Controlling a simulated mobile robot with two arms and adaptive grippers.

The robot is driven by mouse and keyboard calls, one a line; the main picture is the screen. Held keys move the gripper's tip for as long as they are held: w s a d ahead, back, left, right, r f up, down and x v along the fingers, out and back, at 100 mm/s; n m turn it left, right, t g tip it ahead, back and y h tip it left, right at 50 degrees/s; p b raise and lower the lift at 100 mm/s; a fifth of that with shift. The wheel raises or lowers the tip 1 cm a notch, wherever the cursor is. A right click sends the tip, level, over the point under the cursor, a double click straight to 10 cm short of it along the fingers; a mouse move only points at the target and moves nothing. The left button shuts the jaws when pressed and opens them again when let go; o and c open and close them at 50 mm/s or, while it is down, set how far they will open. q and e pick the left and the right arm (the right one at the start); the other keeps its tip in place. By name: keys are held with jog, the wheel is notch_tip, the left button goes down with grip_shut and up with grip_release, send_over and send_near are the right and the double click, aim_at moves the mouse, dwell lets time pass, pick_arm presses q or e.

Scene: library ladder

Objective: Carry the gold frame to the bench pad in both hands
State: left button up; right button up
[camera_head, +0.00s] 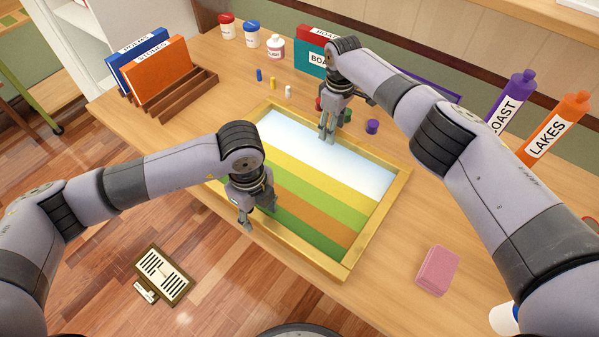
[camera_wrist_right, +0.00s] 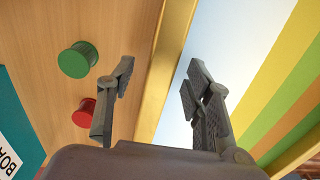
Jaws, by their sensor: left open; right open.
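The gold frame (camera_head: 376,225) lies flat on the wooden table, around a picture with pale blue, yellow, green and orange bands. My left gripper (camera_head: 253,218) is open at the frame's near-left side, its fingers around or just over that bar. My right gripper (camera_head: 328,132) is open at the far side. In the right wrist view its fingers (camera_wrist_right: 157,82) are apart, one on each side of the gold bar (camera_wrist_right: 163,80); I cannot tell how high they are. I cannot identify a bench pad for certain.
Green (camera_wrist_right: 77,60) and red (camera_wrist_right: 84,112) spools sit beside the far bar. A purple spool (camera_head: 372,126), a pink block (camera_head: 437,270), a book rack (camera_head: 172,95), jars (camera_head: 252,34) and two labelled bottles (camera_head: 553,130) surround the frame. A floor vent (camera_head: 163,275) lies below.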

pick_arm(q)
jog(key=shift+f, duration=0.15)
pick_arm(e)
jog(key=shift+f, duration=0.15)
pick_arm(q)
grip_shut()
pick_arm(e)
grip_shut()
dwell(0.6)
pick_arm(q)
jog(key=shift+w+r, duration=0.15)
jog(key=shift+r, duration=0.15)
pick_arm(e)
jog(key=shift+w+r, duration=0.15)
jog(key=shift+r, duration=0.1)
